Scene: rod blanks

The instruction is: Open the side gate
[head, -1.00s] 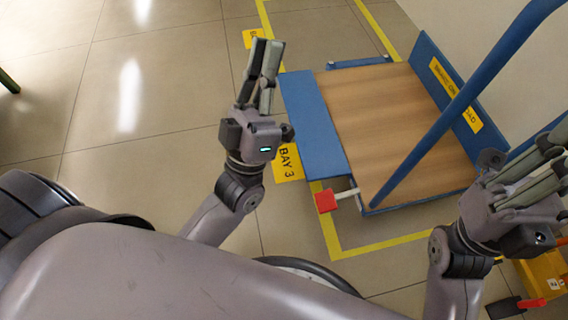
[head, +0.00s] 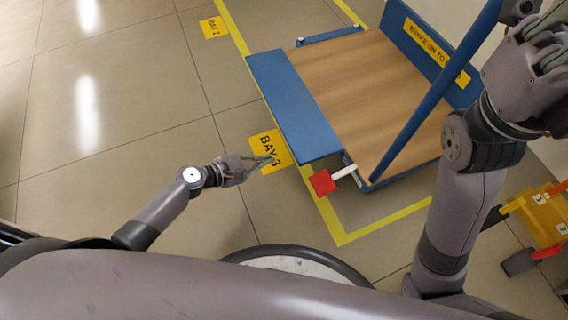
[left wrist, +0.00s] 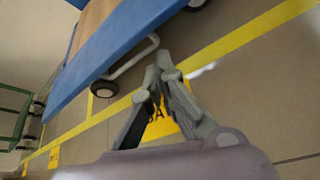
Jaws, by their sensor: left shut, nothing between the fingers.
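The blue side gate (head: 295,105) runs along the left edge of the trolley's wooden deck (head: 365,90) and looks raised. It also shows in the left wrist view (left wrist: 110,52), above and left of the fingers. A red knob (head: 323,182) on a pale rod sits at the near corner, below the gate's near end. My left gripper (head: 270,160) is shut and empty, over the BAY 3 floor label, left of the knob and apart from the gate. My right gripper (head: 548,45) is at the upper right, partly cut off; its finger opening is unclear.
A blue push handle (head: 435,95) slants across the deck's right side. A yellow floor line (head: 318,200) borders the bay. A yellow cart with red parts (head: 545,215) stands at the lower right. The floor on the left is clear.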

